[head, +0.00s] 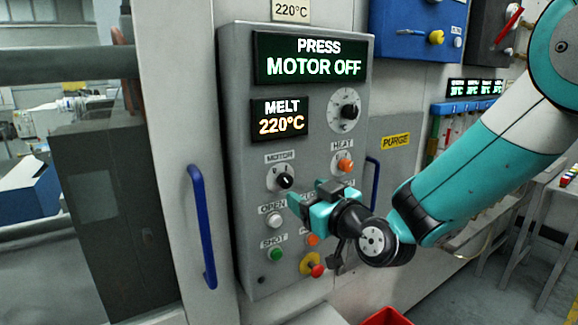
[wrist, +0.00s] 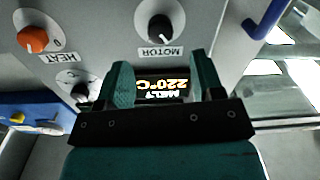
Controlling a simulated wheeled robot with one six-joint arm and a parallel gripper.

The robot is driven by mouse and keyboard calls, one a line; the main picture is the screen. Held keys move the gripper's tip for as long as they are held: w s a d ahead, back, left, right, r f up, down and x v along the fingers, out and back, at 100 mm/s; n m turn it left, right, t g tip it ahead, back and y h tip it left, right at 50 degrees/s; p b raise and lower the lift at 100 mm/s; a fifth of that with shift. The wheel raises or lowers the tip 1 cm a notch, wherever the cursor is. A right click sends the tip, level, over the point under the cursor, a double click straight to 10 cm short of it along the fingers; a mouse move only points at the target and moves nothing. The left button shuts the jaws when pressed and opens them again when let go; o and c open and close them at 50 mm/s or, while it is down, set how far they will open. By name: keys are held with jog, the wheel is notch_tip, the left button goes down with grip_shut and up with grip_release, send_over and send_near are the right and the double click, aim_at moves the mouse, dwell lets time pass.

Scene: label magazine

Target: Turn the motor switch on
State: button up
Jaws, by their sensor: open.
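The motor switch (head: 284,181) is a round black knob on a white plate labelled MOTOR, on the grey control panel (head: 236,120). The upper display (head: 310,58) reads PRESS MOTOR OFF. My gripper (head: 305,200) is open and empty, just right of and below the motor switch in the head view, apart from it. In the wrist view, which shows the panel upside down, the motor switch (wrist: 160,28) lies beyond the tips of my gripper (wrist: 160,70), not between the fingers. My gripper hides parts of some lower button labels in the head view.
An orange HEAT knob (head: 345,163) sits right of the motor switch. White OPEN (head: 275,220), green SHOT (head: 275,254) and red-yellow stop (head: 312,265) buttons sit below. The MELT display (head: 281,118) reads 220°C. A blue handle (head: 202,226) stands left of the panel.

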aim_at(288, 183)
jog(key=p+x, duration=0.3)
jog(key=x, duration=0.4)
jog(key=c, duration=0.9)
